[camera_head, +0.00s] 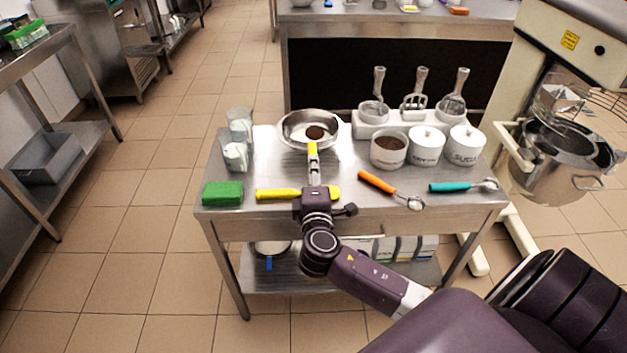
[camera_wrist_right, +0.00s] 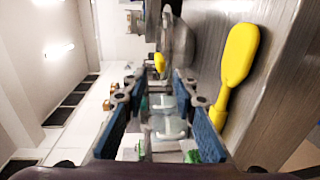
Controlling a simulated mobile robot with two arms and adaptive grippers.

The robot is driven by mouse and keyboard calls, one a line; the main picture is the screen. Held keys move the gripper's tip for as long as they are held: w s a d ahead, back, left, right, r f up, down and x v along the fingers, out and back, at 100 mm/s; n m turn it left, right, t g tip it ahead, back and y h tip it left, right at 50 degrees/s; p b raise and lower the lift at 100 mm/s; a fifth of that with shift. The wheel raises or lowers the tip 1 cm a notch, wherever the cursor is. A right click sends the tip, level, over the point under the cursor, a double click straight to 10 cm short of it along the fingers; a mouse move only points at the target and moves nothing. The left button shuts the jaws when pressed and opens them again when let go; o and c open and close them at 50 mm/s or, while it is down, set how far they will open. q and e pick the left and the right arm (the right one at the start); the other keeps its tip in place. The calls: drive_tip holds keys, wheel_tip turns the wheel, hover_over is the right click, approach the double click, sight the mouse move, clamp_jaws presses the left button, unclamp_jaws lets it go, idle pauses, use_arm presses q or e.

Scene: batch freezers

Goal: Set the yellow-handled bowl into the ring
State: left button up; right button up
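The steel bowl (camera_head: 291,123) stands on the steel table and holds something white and something brown. Its yellow handle (camera_head: 312,148) points toward me; its end also shows in the right wrist view (camera_wrist_right: 160,62). My right gripper (camera_head: 313,170) is behind the handle, in line with it. In the wrist view its blue-padded fingers (camera_wrist_right: 158,90) are apart, with the handle end ahead between them; I see no grip on it. A ring-like holder (camera_head: 516,150) on the mixer at right appears to surround a steel pot (camera_head: 560,180). My left gripper is not in view.
A yellow spatula (camera_head: 275,194) lies under my right gripper. A green block (camera_head: 222,193), clear glasses (camera_head: 236,152), an orange-handled tool (camera_head: 377,182), a teal-handled tool (camera_head: 455,187) and white canisters (camera_head: 427,146) are around it. A utensil rack (camera_head: 393,124) stands behind.

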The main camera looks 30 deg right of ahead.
sight(312, 149)
drive_tip(key=b+x, duration=0.2)
drive_tip(key=x, duration=0.7)
drive_tip(key=shift+b, duration=0.3)
drive_tip(key=shift+c, duration=0.6)
clamp_jaws()
drive_tip(key=shift+c, duration=2)
unclamp_jaws()
clamp_jaws()
drive_tip(key=shift+f, duration=0.1)
